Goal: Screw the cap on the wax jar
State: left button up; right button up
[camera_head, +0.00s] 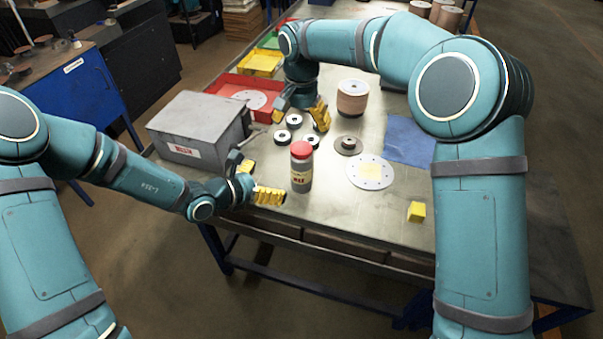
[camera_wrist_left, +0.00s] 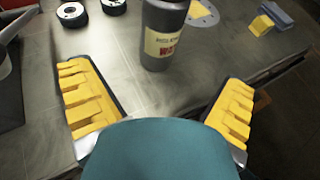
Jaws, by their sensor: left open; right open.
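The wax jar (camera_head: 301,180) is a grey cylinder with a cream label, standing upright near the table's front edge. A red cap (camera_head: 301,149) sits on its top; I cannot tell how tightly. My left gripper (camera_head: 257,182) is open and empty just left of the jar. In the left wrist view the jar (camera_wrist_left: 163,38) stands beyond and between the spread yellow fingers of the gripper (camera_wrist_left: 158,100), apart from them; its top is cut off. My right gripper (camera_head: 301,113) is open behind the jar, pointing down among small discs.
A grey box (camera_head: 198,128) stands left. A red bin (camera_head: 228,88) is behind it. Several black-and-white discs (camera_head: 281,136) lie behind the jar. A brown disc stack (camera_head: 352,97), blue cloth (camera_head: 409,141), large pale disc (camera_head: 369,182) and yellow block (camera_head: 416,211) are right.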

aim_at(302, 171)
pick_arm(q)
jog(key=x, duration=1.2)
jog(key=shift+d, duration=0.1)
jog(key=shift+c, duration=0.3)
grip_shut()
pick_arm(e)
jog(key=n, duration=0.6)
jog(key=shift+n, duration=0.3)
jog(key=n, duration=2)
